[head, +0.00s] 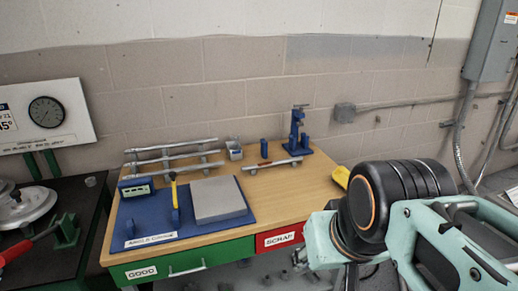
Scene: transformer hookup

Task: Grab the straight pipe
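Several straight grey pipes lie on the wooden table. A long pipe (170,146) and another just in front of it (172,159) rest roughly level on a rack at the back left of the table. I cannot tell which one the task names. My teal and black arm fills the lower right of the head view, right of the table and apart from the pipes. My gripper is not clearly visible, so its fingers cannot be made out.
A blue vise-like stand (297,135) and a metal cup (234,149) stand behind. Green (185,263) and red (281,238) drawers face front.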

